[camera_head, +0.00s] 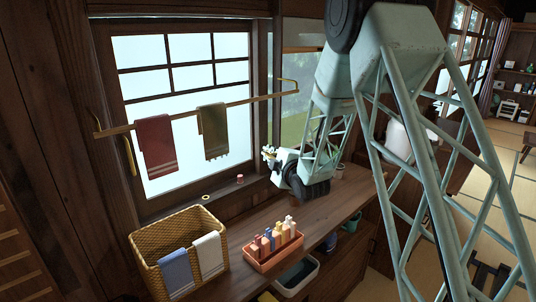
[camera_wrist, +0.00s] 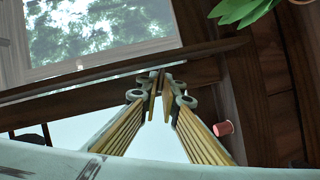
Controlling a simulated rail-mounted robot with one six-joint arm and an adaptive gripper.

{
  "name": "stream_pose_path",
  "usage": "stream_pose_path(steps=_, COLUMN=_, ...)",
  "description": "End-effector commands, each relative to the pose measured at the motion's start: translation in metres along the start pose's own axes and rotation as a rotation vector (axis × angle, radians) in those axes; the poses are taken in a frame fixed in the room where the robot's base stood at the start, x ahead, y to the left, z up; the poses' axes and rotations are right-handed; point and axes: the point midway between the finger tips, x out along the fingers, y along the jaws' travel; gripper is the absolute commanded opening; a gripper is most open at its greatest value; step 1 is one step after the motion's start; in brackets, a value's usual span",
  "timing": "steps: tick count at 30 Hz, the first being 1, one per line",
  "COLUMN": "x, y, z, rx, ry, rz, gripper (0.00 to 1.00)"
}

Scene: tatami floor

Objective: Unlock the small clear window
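The clear window (camera_head: 292,100) stands right of the large frosted window, with greenery behind its glass. My arm hides its right part. In the wrist view, a clear pane (camera_wrist: 95,35) with trees behind it is at upper left, above a dark wooden frame bar. No lock or latch on it can be made out. My gripper (camera_head: 267,153) is in front of the lower part of the clear window, above the counter. In the wrist view, its fingertips (camera_wrist: 160,82) are drawn close together, with nothing clearly seen between them. They overlap the frame bar, but contact cannot be told.
A brass rail (camera_head: 262,98) with two towels crosses the frosted window (camera_head: 170,90). A wicker basket (camera_head: 150,250) and an orange tray (camera_head: 268,264) of bottles stand on the counter. A small red cup (camera_wrist: 223,128) is right of my fingers. Green leaves (camera_wrist: 240,10) hang at the top.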

Motion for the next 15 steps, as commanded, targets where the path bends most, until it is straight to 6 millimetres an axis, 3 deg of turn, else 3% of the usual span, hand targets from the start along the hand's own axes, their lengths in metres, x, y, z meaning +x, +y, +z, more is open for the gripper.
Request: stream_pose_path(steps=15, x=0.0004, y=0.0028, z=-0.0004, rx=0.155, ry=0.0, rz=-0.064, gripper=0.0)
